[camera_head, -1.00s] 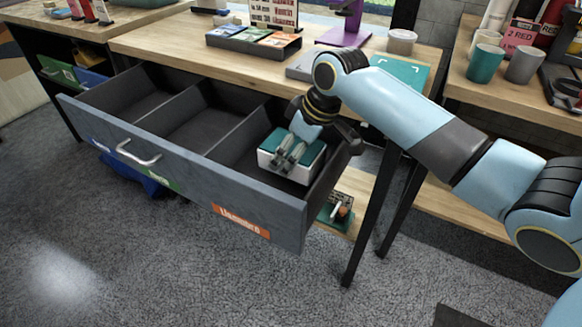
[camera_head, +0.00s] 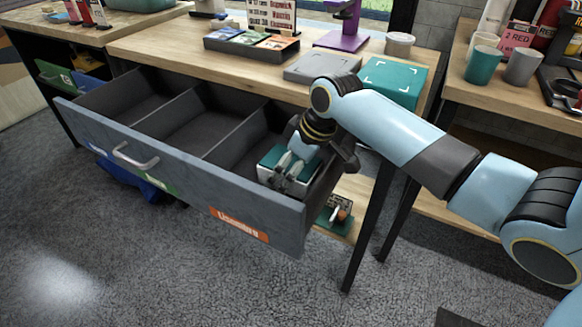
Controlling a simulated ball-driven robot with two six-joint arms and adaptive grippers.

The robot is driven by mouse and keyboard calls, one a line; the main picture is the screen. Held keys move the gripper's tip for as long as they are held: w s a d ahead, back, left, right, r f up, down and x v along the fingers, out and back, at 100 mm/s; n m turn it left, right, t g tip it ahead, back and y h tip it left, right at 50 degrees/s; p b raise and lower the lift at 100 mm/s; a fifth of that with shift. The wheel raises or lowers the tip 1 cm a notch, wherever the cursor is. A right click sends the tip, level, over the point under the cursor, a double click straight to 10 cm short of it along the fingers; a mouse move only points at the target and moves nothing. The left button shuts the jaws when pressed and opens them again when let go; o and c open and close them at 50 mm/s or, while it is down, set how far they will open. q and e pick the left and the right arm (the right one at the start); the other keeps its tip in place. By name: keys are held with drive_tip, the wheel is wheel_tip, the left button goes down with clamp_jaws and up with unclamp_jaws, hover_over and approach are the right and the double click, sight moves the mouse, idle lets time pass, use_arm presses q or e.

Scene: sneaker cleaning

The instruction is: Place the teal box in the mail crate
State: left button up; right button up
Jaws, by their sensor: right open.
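A white box with a teal lid (camera_head: 271,161) sits in the right compartment of the open grey drawer (camera_head: 190,190). My right gripper (camera_head: 288,172) reaches down over the box with its jaws open, and its fingers hide part of the lid and near side. Whether the fingers touch the box is unclear. A teal block with white corner marks (camera_head: 394,80) lies on the wooden table behind my right arm. A blue bin (camera_head: 128,182) shows in part on the floor under the drawer; I cannot tell if it is the mail crate. My left gripper is not in view.
The drawer's left (camera_head: 125,95) and middle (camera_head: 198,125) compartments look empty. A grey flat box (camera_head: 322,66), a dark card tray (camera_head: 250,46) and a purple stand (camera_head: 343,35) are on the table. Cups (camera_head: 484,64) stand on the right table.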

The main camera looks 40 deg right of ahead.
drive_tip(key=shift+r, duration=0.1)
drive_tip(key=p+v, duration=0.3)
drive_tip(key=v, duration=0.9)
drive_tip(key=shift+d, duration=0.1)
drive_tip(key=shift+s, duration=0.15)
